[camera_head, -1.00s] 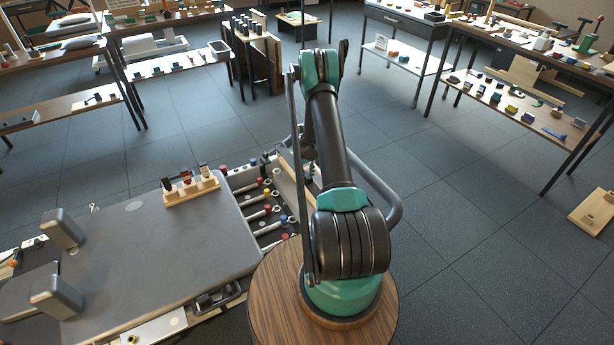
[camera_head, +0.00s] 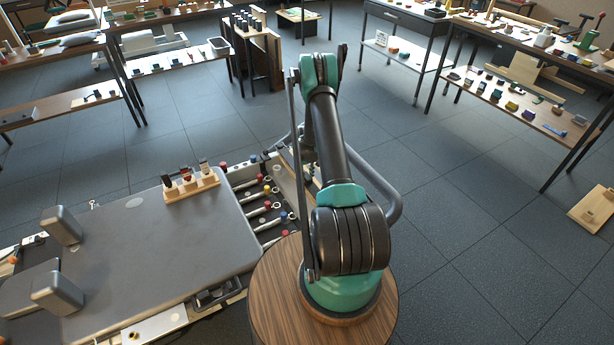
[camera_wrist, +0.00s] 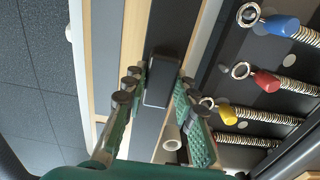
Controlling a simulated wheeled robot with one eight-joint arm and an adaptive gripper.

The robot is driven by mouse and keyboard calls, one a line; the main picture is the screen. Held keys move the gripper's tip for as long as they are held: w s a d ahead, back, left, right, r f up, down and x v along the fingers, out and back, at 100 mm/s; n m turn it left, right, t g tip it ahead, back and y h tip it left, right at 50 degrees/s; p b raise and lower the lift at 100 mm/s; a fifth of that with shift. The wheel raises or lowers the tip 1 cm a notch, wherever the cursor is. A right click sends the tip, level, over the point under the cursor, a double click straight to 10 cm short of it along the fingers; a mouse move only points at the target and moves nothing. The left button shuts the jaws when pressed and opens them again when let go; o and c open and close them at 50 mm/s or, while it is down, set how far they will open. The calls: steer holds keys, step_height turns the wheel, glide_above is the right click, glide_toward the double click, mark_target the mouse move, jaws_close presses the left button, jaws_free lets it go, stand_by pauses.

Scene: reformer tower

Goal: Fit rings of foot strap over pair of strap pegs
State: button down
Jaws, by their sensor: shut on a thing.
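In the wrist view, my gripper (camera_wrist: 157,90) has its green, ridged fingers on either side of a dark, box-shaped piece (camera_wrist: 162,80) and is shut on it. I cannot tell for sure whether this piece is part of the foot strap. A dark band (camera_wrist: 175,25) runs behind it along a pale wooden edge. I cannot make out the strap's rings or the pair of strap pegs. A pale ring-shaped part (camera_wrist: 172,138) shows low between the fingers. In the head view, my arm hides the gripper.
Springs with blue (camera_wrist: 282,25), red (camera_wrist: 266,80) and yellow (camera_wrist: 228,115) ends lie right of the gripper, with metal rings beside them. In the head view, the grey padded carriage (camera_head: 140,245) bears a wooden rack (camera_head: 192,186). Loaded shelves stand behind; open floor (camera_head: 460,230) lies right.

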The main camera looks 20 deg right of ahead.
steer(key=shift+f, duration=0.25)
steer(key=c, duration=1.1)
jaws_free()
steer(key=shift+c, duration=0.2)
steer(key=shift+f, duration=0.1)
step_height(320, 180, up, 12)
steer(key=r, duration=0.1)
steer(key=s+a+r+m+t, duration=0.1)
steer(key=s+a+r, duration=0.4)
steer(key=r, duration=0.6)
steer(key=s+a+r+t, duration=0.1)
steer(key=s+a+r, duration=0.2)
steer(key=s+r, duration=0.6)
steer(key=s+a+r, duration=0.1)
steer(key=s+r, duration=0.1)
steer(key=s, duration=0.5)
steer(key=s+a+r+t, duration=0.1)
steer(key=s+a, duration=0.1)
steer(key=s, duration=0.6)
steer(key=s+a+r+m+t, duration=0.1)
steer(key=s+a+r, duration=0.1)
steer(key=s, duration=0.6)
steer(key=shift+a+r, duration=0.25)
steer(key=shift+r, duration=0.05)
